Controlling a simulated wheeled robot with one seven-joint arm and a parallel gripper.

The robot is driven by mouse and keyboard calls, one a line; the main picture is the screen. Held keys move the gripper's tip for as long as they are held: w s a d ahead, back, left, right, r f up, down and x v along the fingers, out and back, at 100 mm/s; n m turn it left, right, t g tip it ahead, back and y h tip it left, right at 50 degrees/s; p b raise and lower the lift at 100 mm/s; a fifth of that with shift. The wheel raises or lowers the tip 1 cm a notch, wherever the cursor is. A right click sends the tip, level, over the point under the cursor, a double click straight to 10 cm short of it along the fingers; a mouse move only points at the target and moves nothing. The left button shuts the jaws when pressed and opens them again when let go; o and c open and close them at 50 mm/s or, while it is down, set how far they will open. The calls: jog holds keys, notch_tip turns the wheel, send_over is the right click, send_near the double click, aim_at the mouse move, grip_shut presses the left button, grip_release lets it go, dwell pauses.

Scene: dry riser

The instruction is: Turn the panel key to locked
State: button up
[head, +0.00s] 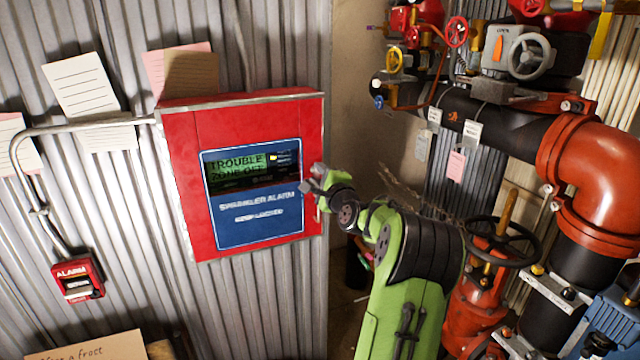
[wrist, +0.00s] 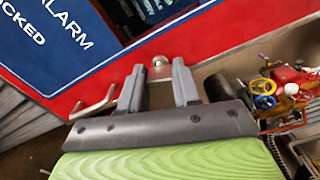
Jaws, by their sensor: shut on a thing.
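The red alarm panel (head: 180,180) hangs on the corrugated wall. Its blue face (head: 260,228) reads SPRINKLER ALARM, and its screen (head: 235,168) reads TROUBLE ZONE OFF. My gripper (head: 318,182) is at the panel's right edge. In the wrist view, my gripper (wrist: 158,68) has its fingers on either side of a small silver key (wrist: 160,61) at the panel's red edge. It is shut on the key. My fingers hide the key in the head view, and its turn angle cannot be told.
A bent metal handle (wrist: 92,104) sticks out beside the left finger in the wrist view. Red and black pipes with valve wheels (head: 502,242) stand to the right of my arm. A small red alarm box (head: 78,280) hangs at lower left.

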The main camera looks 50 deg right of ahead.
jog(key=shift+f+n+b, duration=0.1)
jog(key=shift+n+b, duration=1.05)
jog(key=shift+n, duration=0.55)
jog(key=o, duration=1.1)
jog(key=shift+c, duration=0.2)
jog(key=shift+a, duration=0.1)
jog(key=b+v, duration=0.2)
jog(key=v, duration=1.3)
jog(key=shift+s+a, duration=0.15)
jog(key=shift+s, duration=0.15)
